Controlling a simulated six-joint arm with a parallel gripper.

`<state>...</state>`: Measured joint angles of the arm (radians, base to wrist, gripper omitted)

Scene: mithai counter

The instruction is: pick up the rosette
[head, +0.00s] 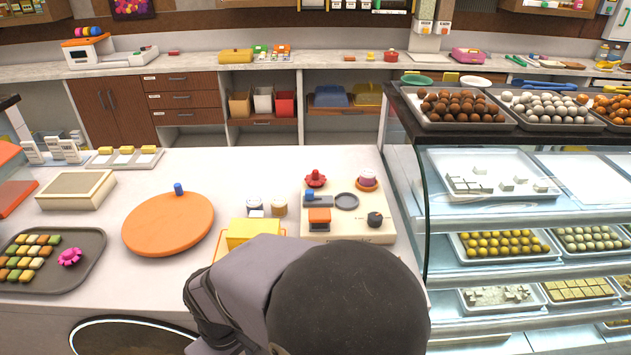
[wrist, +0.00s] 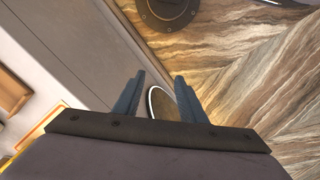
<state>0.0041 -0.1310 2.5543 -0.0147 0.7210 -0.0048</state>
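A bright pink rosette (head: 69,257) lies on the dark oval tray (head: 85,270) at the far left of the counter, beside rows of small green, white and brown sweets. In the head view my arm hides the gripper.
An orange round board (head: 168,223) with a blue knob stands right of the tray. A yellow box (head: 252,232) and the cream board (head: 378,229) with small items are near my arm. A glass display case (head: 411,200) bounds the right side. Clear counter lies behind the orange board.

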